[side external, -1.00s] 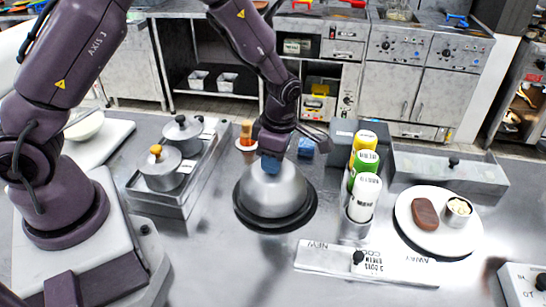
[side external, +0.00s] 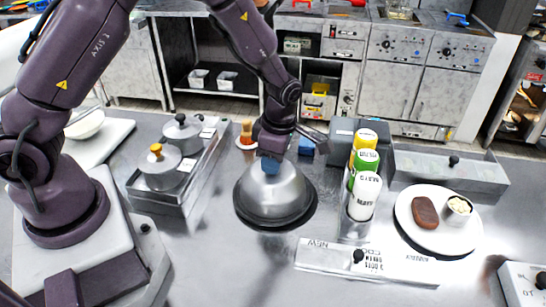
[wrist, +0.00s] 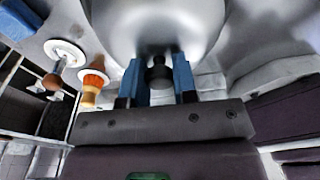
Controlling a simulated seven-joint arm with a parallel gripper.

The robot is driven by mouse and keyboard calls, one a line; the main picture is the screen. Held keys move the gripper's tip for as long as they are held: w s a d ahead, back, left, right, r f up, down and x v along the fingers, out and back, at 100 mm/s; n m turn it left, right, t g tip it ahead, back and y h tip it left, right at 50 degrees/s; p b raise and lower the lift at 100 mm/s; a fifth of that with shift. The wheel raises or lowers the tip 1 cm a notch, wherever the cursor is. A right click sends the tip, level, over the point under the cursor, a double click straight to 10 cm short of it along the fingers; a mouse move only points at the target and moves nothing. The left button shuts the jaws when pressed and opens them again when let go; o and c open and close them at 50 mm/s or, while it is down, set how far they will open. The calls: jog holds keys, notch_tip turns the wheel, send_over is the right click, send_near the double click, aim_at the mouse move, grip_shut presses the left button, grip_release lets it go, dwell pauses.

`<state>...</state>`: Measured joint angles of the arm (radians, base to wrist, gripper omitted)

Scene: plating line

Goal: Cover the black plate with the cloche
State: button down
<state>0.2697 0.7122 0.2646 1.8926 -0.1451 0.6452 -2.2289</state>
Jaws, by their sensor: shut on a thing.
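The steel cloche (side external: 273,200) is over the black plate (side external: 242,217) in the side external view. The plate's dark rim shows around the dome's lower edge. I cannot tell for sure whether the cloche's rim touches the plate. My gripper (side external: 271,166) is above the dome with its blue fingers shut on the cloche's knob. In the wrist view, the dark knob (wrist: 158,75) is between the two fingers (wrist: 157,80), with the shiny dome (wrist: 155,25) beyond it.
A caddy of yellow, green and white bottles (side external: 364,200) stands close to the right. A white plate (side external: 440,240) with a brown piece and a small cup is farther right. A tray of lidded pots (side external: 157,170) is left. An orange-handled brush (side external: 246,130) stands behind.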

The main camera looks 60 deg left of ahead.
dwell(0.3)
jog(key=shift+c, duration=1.7)
grip_release()
jog(key=shift+r, duration=3.5)
